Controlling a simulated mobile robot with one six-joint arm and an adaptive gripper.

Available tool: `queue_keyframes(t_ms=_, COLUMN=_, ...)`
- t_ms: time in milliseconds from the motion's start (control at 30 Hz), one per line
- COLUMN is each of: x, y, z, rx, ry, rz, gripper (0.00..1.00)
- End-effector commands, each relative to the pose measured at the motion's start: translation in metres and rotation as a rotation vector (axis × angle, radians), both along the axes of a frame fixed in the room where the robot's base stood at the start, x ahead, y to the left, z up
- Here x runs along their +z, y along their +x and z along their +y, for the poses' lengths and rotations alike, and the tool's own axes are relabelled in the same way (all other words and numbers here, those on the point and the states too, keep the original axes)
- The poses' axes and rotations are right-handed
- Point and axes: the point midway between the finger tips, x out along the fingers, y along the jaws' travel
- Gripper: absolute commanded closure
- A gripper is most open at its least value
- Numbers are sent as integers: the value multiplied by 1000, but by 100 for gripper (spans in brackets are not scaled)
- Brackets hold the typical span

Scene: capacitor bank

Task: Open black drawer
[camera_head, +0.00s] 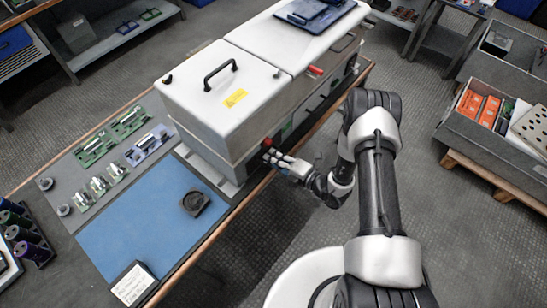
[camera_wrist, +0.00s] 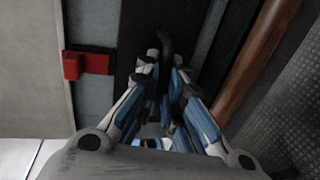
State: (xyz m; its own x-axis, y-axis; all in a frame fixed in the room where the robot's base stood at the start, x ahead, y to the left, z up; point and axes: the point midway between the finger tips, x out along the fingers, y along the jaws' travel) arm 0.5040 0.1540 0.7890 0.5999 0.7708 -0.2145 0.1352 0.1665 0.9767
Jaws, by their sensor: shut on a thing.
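The black drawer (camera_wrist: 135,30) shows in the wrist view as a dark panel beyond my fingers, with a black handle (camera_wrist: 166,40) on it. My gripper (camera_wrist: 162,62) is shut on the handle, whose upper end shows between the fingertips. In the head view my gripper (camera_head: 270,154) is low at the right side of the white cabinet (camera_head: 205,105). The drawer front there is mostly hidden by the gripper and the cabinet edge. I cannot tell how far out the drawer is.
A red latch (camera_wrist: 85,64) sits left of my fingers. A wooden bench edge (camera_wrist: 262,50) runs close on their right. A blue mat (camera_head: 150,225) with a small black part (camera_head: 196,202) lies left of the cabinet. The floor (camera_head: 310,225) beside the bench is clear.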

Motion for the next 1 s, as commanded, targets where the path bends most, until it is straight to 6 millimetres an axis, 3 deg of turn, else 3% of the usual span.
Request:
queue_keyframes(t_ms=167, x=0, y=-1, z=-2, rx=0, ry=1, rz=1, gripper=100)
queue_keyframes(t_ms=367, x=0, y=-13, z=-19, rx=-5, ry=0, rz=2, gripper=100)
queue_keyframes(t_ms=1000, x=0, y=-98, z=-128, rx=-6, ry=1, rz=0, gripper=100)
